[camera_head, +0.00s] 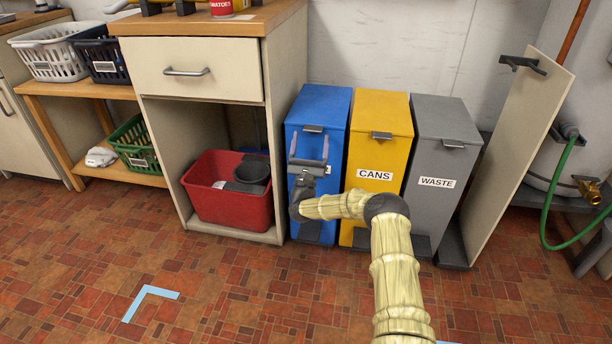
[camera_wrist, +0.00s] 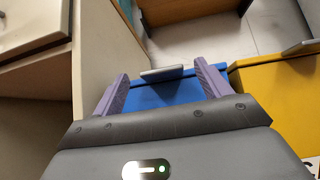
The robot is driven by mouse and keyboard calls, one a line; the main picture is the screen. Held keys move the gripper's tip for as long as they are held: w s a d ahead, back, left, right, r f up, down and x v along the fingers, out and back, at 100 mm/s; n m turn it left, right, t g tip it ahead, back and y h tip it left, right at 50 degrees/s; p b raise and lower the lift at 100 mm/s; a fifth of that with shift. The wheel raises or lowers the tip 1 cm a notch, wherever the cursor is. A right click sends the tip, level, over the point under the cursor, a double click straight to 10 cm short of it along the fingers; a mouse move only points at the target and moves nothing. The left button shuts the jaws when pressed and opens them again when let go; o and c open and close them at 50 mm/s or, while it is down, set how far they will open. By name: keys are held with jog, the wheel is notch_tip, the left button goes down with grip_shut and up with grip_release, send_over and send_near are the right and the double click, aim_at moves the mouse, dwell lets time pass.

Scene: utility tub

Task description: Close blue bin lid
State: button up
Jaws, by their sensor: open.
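The blue bin (camera_head: 334,170) stands at the left of a row of three bins. Its blue lid (camera_head: 321,103) lies flat on top, much like the lids beside it; I cannot tell whether a small gap remains. A grey handle (camera_head: 313,129) sits at the lid's front edge. My gripper (camera_head: 309,136) is open and empty at the upper front of the blue bin, fingers pointing toward the lid edge. In the wrist view the grey handle (camera_wrist: 163,72) shows between the two purple fingertips, a little beyond them. I cannot tell whether they touch the bin.
The yellow bin (camera_head: 377,147) and grey bin (camera_head: 433,160) stand close on the right. A wooden-topped cabinet (camera_head: 200,86) stands close on the left, with a red tub (camera_head: 232,208) in its open lower part. A tall panel (camera_head: 515,150) stands at the right. The tiled floor in front is clear.

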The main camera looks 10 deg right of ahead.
jog(key=p+v, duration=0.3)
jog(key=v, duration=1)
jog(key=shift+f, duration=0.1)
